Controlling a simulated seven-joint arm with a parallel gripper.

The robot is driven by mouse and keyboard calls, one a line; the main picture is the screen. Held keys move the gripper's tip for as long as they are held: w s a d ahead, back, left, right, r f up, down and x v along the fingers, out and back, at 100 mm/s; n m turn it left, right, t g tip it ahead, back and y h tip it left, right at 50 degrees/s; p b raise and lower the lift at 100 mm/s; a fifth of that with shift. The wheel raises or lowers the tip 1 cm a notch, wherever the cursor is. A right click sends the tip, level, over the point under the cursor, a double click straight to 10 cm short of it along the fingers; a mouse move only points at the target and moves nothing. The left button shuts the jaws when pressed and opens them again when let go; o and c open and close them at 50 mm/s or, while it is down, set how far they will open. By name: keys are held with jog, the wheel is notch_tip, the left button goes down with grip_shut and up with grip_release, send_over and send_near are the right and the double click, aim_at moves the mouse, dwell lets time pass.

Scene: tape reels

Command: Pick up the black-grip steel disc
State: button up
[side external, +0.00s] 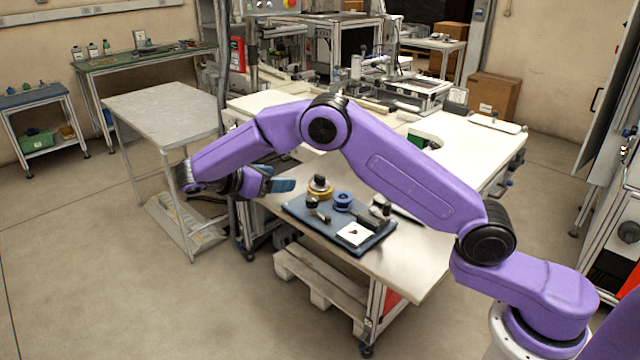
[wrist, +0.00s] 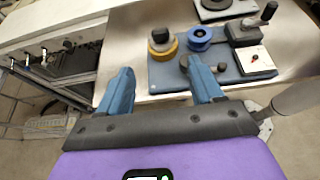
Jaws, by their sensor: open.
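A black knob on a pale steel-looking disc (wrist: 160,37) seems to be the black-grip steel disc. It sits on or in a yellow reel (wrist: 171,53) at the far left part of the blue-grey mat (wrist: 167,80), also visible in the side view (side external: 339,238). The disc and reel show in the side view (side external: 320,185) too, just right of my gripper (side external: 283,186). My gripper (wrist: 160,85) is open and empty, its blue fingers apart. Its right finger overlaps the mat in the wrist view and hides part of a small dark piece (wrist: 186,63).
A blue reel (wrist: 199,38) stands close beside the yellow one. A block with a black-knobbed handle (wrist: 244,32) and a white card (wrist: 254,60) lie further right. A dark ring with a grey centre (wrist: 213,6) lies behind the mat. Bare tabletop (wrist: 128,32) is left of the mat.

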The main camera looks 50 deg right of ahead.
aim_at(318, 178)
jog(key=x, duration=1.2)
jog(key=shift+w+d, duration=0.1)
jog(key=shift+d, duration=0.3)
jog(key=shift+h, duration=0.3)
jog(key=shift+x, duration=2.55)
jog(key=shift+s, duration=0.2)
jog(key=c, duration=1.2)
